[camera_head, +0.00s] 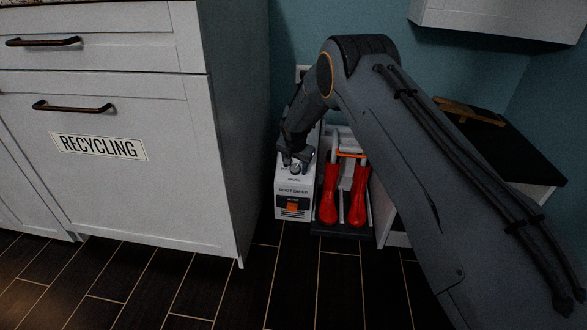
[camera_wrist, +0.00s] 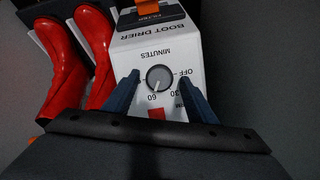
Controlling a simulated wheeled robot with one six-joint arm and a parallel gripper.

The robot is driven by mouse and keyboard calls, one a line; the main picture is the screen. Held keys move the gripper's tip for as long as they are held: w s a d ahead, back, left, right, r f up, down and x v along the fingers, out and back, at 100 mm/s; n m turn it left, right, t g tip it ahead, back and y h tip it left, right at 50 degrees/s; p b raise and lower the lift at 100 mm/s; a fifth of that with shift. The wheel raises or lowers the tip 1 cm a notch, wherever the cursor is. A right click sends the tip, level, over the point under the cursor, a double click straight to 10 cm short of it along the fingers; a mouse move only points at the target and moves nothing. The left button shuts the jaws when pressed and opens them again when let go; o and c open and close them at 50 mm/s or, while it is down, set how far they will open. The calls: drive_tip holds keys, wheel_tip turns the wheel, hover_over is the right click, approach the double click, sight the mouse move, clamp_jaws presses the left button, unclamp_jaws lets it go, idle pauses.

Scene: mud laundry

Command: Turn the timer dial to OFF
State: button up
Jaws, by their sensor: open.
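The boot drier (camera_head: 293,201) is a white box on the floor beside the cabinet. In the wrist view the boot drier (camera_wrist: 190,45) appears upside down, with MINUTES, OFF, 30 and 60 printed around the timer dial (camera_wrist: 159,78). The dial is round and grey, and its pale pointer line points toward the 60 mark. My gripper (camera_wrist: 158,77) is open, with one dark blue finger on each side of the dial. I cannot tell whether the fingers touch it. In the head view my gripper (camera_head: 295,157) is over the box's top and partly hides the dial.
Red boots (camera_head: 329,192) stand on a dark tray (camera_head: 343,229) just right of the drier. A white cabinet with a RECYCLING label (camera_head: 100,147) is close on the left. A dark-topped bench (camera_head: 505,150) is behind my arm. The dark plank floor (camera_head: 290,275) in front is clear.

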drive_tip(key=c, duration=1.1)
drive_tip(key=shift+o, duration=0.2)
